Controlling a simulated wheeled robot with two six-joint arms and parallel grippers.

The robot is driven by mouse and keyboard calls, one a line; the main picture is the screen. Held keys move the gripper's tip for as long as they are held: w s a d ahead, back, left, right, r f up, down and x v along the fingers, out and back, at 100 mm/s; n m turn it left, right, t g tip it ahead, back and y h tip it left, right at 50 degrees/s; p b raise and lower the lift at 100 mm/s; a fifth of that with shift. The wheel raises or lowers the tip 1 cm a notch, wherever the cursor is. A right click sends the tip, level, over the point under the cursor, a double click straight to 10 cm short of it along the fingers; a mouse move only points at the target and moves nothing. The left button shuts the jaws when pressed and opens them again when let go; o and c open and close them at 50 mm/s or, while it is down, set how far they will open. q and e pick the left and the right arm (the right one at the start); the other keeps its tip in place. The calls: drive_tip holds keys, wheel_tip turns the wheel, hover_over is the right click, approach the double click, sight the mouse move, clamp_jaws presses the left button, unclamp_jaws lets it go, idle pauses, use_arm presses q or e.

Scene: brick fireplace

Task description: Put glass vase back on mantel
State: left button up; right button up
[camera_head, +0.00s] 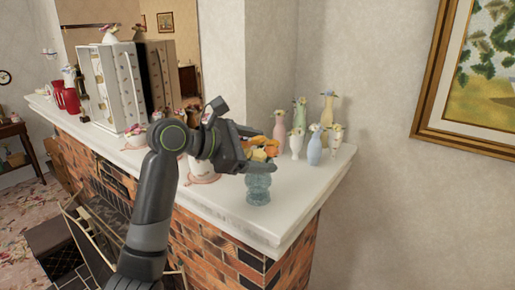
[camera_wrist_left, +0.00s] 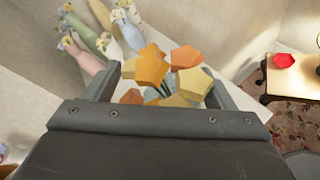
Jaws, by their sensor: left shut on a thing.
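The glass vase (camera_head: 258,188) is pale blue and see-through, with orange and yellow flowers (camera_head: 262,150) in its top. It is upright at the front edge of the white mantel (camera_head: 228,208); I cannot tell whether its base touches the surface. My left gripper (camera_head: 258,160) is shut on the vase near its top. In the left wrist view the flowers (camera_wrist_left: 165,72) stand between the two fingers (camera_wrist_left: 162,88), and most of the vase is hidden below them. My right gripper is not in view.
A white cabinet-like box (camera_head: 112,85) and red items (camera_head: 68,98) are further left on the mantel. A framed painting (camera_head: 480,80) hangs at right. The mantel's right end is close by.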

use_arm(q)
drive_tip(key=o, duration=1.2)
drive_tip(key=shift+o, duration=0.2)
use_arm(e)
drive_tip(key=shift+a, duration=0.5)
use_arm(q)
drive_tip(key=shift+a, duration=0.1)
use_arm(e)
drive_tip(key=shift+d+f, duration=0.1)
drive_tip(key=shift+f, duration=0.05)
use_arm(q)
drive_tip(key=shift+s+a+r, duration=0.15)
drive_tip(key=shift+a, duration=0.15)
drive_tip(key=b+v, duration=0.3)
drive_tip(key=v, duration=0.8)
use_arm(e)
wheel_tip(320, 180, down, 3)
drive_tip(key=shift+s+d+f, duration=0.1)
use_arm(q)
drive_tip(key=shift+r, duration=0.1)
